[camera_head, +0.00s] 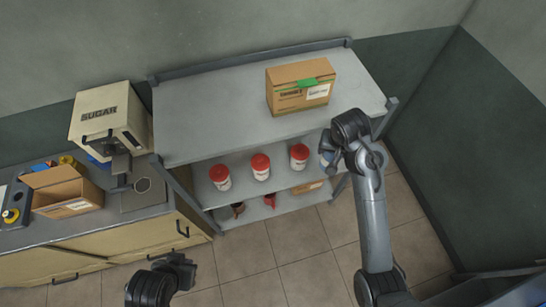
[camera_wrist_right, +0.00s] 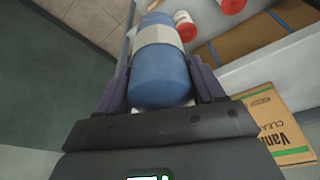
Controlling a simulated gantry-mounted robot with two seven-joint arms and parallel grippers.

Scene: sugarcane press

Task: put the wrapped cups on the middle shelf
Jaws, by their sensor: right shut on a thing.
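The wrapped cups (camera_wrist_right: 160,72) show in the right wrist view as a blue roll with a pale band, held between the two fingers of my right gripper (camera_wrist_right: 162,85). In the head view this gripper (camera_head: 334,152) is at the front right edge of the shelf unit, and only a small bluish part of the roll (camera_head: 326,146) shows. The middle shelf (camera_head: 240,183) lies below the top board and carries three white jars with red lids (camera_head: 261,167). My left gripper (camera_head: 176,270) is low in the head view; its fingers cannot be made out.
A cardboard box (camera_head: 300,86) stands on the top board (camera_head: 200,120). The bottom shelf (camera_head: 255,212) holds dark and red items and a flat carton (camera_head: 307,187). The middle shelf's right end looks free.

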